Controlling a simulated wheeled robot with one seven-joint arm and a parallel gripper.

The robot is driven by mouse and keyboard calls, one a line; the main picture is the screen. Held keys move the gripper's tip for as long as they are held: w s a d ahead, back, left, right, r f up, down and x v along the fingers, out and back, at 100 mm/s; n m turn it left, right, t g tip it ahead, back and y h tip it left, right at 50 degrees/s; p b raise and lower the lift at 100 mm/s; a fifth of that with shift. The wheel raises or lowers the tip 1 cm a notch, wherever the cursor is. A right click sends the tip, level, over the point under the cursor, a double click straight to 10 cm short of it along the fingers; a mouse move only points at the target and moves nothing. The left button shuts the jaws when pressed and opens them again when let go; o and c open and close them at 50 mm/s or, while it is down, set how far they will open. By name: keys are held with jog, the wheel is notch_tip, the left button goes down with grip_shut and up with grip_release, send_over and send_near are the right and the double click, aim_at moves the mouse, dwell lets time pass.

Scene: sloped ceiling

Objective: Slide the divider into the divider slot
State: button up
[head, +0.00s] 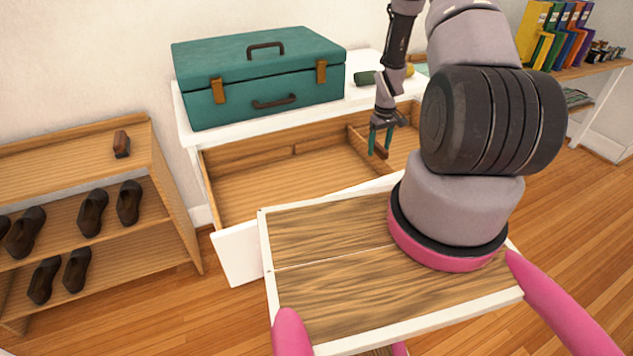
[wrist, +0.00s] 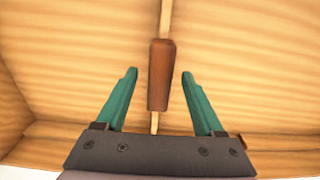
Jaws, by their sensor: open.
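The divider (head: 357,139) is a thin light wooden panel standing on edge inside the right part of the open drawer (head: 262,190). Its dark brown grip (wrist: 158,85) sits on its top edge, in the middle of the wrist view. My gripper (head: 380,142) points down over the divider, with teal fingers. In the wrist view my gripper (wrist: 160,75) is open, one finger on each side of the brown grip, with a visible gap on both sides. A narrow upright strip, possibly the divider slot (head: 294,150), shows on the drawer's back wall.
A teal suitcase (head: 258,75) stands on the white dresser top (head: 190,129) above the drawer. A dark green rolled item (head: 365,78) lies right of it. A shoe rack (head: 75,170) stands at left, a shelf with binders (head: 585,72) at right. The drawer's left part is empty.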

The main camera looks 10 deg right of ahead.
jog(key=s+a+r+m+t, duration=0.1)
jog(key=s+a+r, duration=0.15)
jog(key=r, duration=1.05)
jog(key=s+a+r+m+t, duration=0.1)
jog(key=a+r, duration=0.2)
jog(key=r, duration=1)
jog(key=s+a+r+m+t, duration=0.1)
jog(key=s+a+r, duration=0.15)
jog(key=r, duration=1.05)
jog(key=s+a+r+m+t+y, duration=0.1)
jog(key=s+a+r, duration=0.4)
jog(key=s, duration=0.5)
jog(key=s+a+r+m+t+y, duration=0.1)
jog(key=s+a+r+m+t, duration=0.1)
jog(key=s+r, duration=0.7)
jog(key=s+a+t, duration=0.1)
jog(key=a, duration=0.1)
jog(key=shift+a+r, duration=0.4)
